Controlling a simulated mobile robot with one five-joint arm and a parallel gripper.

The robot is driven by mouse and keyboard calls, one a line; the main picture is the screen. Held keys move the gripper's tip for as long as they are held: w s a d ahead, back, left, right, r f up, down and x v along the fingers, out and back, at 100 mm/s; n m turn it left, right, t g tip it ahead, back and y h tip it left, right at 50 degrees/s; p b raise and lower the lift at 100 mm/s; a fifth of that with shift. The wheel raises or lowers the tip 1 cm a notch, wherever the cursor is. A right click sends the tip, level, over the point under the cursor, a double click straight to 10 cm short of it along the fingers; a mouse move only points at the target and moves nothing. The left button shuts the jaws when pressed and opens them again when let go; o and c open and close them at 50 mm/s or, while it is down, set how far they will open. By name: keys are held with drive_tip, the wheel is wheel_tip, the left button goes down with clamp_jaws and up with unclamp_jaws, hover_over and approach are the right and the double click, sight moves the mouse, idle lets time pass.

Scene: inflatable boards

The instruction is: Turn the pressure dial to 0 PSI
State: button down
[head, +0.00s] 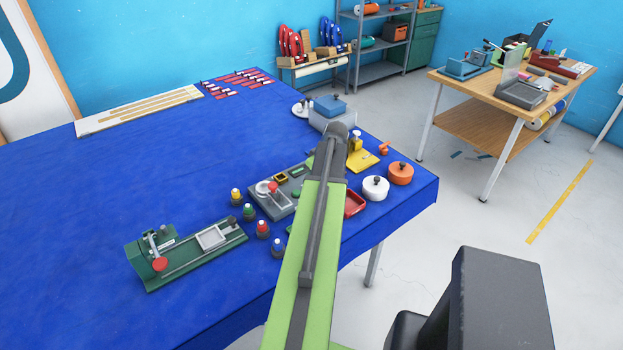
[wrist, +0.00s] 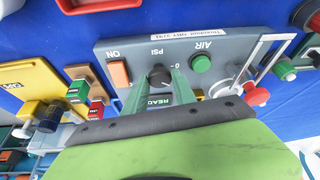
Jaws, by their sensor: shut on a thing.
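The pressure dial (wrist: 159,72) is a small dark round knob on a grey control panel (wrist: 225,52) in the wrist view. "PSI" and a "0" mark are printed by it, upside down. My gripper (wrist: 158,80) has its two pale green fingers on either side of the knob, shut on it. The knob's pointer and exact setting cannot be made out. In the head view the grey panel (head: 273,208) shows at the table's right part, and my arm hides the dial and fingertips.
On the panel are an orange switch (wrist: 119,74) marked ON, a green AIR button (wrist: 201,63), and a red-knobbed metal lever (wrist: 256,96). A green fixture (head: 185,255), coloured bottles, and white (head: 375,189) and orange (head: 400,174) round pots stand nearby. The blue table's left is mostly clear.

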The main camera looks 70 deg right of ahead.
drive_tip(key=n, duration=0.1)
drive_tip(key=n+y, duration=0.1)
drive_tip(key=n, duration=0.1)
drive_tip(key=shift+w+d+n, duration=0.1)
drive_tip(key=shift+d+n, duration=0.2)
drive_tip(key=shift+n+y, duration=0.8)
drive_tip(key=shift+n, duration=1)
drive_tip(key=c, duration=1)
unclamp_jaws()
drive_tip(key=shift+c, duration=0.2)
drive_tip(key=p+v, duration=1.6)
drive_tip(key=v, duration=0.1)
drive_tip(key=shift+s+d, duration=0.15)
drive_tip(key=shift+s, duration=0.1)
